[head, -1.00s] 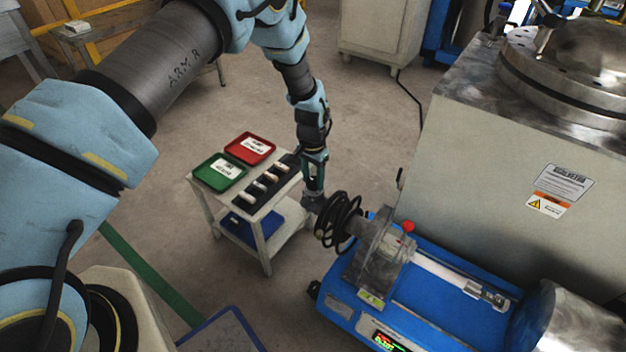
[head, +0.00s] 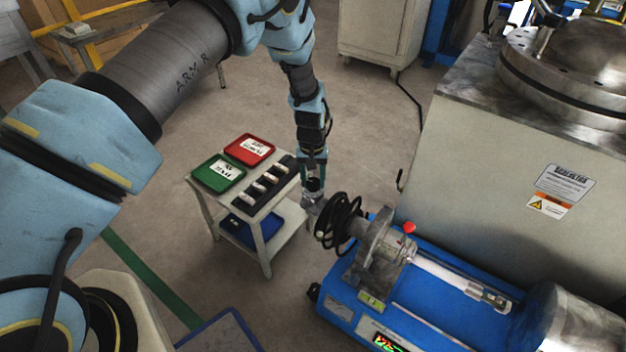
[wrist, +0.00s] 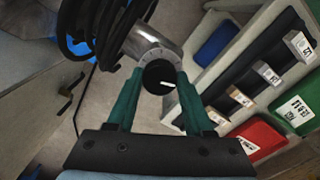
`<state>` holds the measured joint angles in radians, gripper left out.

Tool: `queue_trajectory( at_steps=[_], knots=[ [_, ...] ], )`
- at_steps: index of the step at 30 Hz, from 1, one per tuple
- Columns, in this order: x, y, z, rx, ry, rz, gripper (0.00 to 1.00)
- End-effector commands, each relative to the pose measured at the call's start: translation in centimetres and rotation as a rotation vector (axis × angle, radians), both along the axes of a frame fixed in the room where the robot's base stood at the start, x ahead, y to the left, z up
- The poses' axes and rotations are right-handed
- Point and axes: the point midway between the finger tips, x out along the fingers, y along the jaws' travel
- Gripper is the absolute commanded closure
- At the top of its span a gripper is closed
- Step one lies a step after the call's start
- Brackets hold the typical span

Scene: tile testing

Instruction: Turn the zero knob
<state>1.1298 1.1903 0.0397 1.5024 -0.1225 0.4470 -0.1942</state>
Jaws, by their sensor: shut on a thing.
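The zero knob (wrist: 160,77) is a round black knob with a white mark, on the end of a metal cylinder with a graduated ring (wrist: 152,54). In the wrist view the green fingers of my gripper (wrist: 156,88) are shut on the knob, one on each side. The white mark points to the right. In the head view my gripper (head: 313,190) is at the left end of the blue machine (head: 440,320), beside the black cable coil (head: 340,222).
A small cart (head: 262,236) stands just left of my gripper, with a green tray (head: 219,172), a red tray (head: 249,149) and a black rack of several pale blocks. The large grey machine (head: 500,150) stands to the right. Cable loops hang close to my fingers.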

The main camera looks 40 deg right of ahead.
Motion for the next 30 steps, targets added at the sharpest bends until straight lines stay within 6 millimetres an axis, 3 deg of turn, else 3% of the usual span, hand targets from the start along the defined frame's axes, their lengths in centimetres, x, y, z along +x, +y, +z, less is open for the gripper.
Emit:
queue_trajectory(
  at_steps=[11,12,20,30],
  knots=[
    [-0.02,0.01,0.01,0.0,0.0,0.003,1.0],
    [-0.02,0.01,0.01,0.0,0.0,0.003,0.46],
    [-0.01,0.0,0.0,0.0,0.0,0.003,0.18],
    [0.05,-0.08,0.79,-0.002,-0.001,0.002,0.18]
  ],
)
